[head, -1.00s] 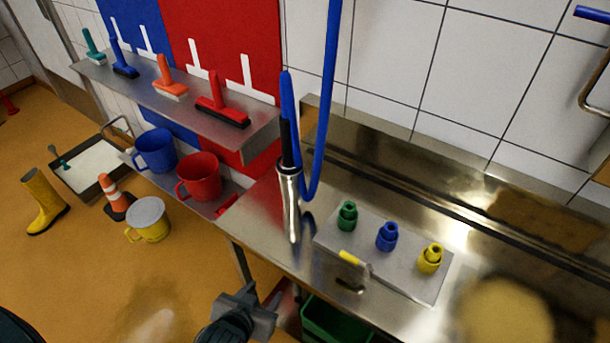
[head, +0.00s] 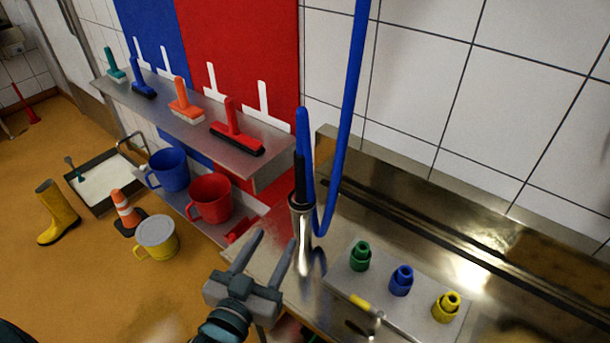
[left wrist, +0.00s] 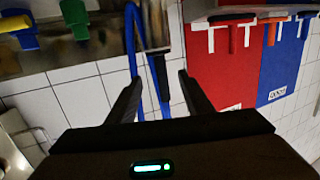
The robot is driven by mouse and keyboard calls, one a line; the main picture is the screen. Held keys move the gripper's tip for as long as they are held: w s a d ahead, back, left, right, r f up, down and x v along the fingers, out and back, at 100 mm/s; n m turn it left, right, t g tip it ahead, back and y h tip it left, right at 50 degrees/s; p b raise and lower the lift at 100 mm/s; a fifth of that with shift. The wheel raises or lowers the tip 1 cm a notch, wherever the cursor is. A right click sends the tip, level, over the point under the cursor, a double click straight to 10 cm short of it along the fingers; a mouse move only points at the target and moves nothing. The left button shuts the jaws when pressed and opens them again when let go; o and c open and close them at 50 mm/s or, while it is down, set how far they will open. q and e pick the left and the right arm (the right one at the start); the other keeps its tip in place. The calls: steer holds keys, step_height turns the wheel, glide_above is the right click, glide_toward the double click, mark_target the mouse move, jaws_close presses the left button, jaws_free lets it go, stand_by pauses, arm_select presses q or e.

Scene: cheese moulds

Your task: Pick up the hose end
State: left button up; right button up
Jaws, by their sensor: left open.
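The hose end is a metal nozzle (head: 302,222) with a black grip, standing nearly upright at the left end of the steel counter (head: 345,208). A blue hose (head: 350,110) loops from it upwards. My left gripper (head: 276,238) is open and empty, just left of and nearer than the nozzle. In the left wrist view, the blue hose (left wrist: 131,45) runs between the open fingers of my left gripper (left wrist: 158,82), beyond them. My right gripper is not in view.
Green (head: 360,256), blue (head: 401,280) and yellow (head: 446,307) fittings stand on a plate right of the nozzle. A steel shelf (head: 190,125) with brushes is on the left wall. Blue (head: 170,170) and red (head: 211,198) jugs sit below it.

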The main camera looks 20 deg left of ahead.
arm_select(q)
step_height(320, 180, up, 3)
steer(key=t, duration=0.1)
steer(key=p, duration=0.2)
glide_toward(299, 183)
steer(key=w, duration=0.5)
steer(key=shift+w+d, duration=0.2)
steer(key=shift+w, duration=0.05)
steer(key=shift+w+f, duration=0.15)
steer(key=shift+w, duration=0.4)
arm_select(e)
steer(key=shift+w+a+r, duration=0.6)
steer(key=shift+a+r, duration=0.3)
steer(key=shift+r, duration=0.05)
arm_select(q)
steer(key=shift+w, duration=0.1)
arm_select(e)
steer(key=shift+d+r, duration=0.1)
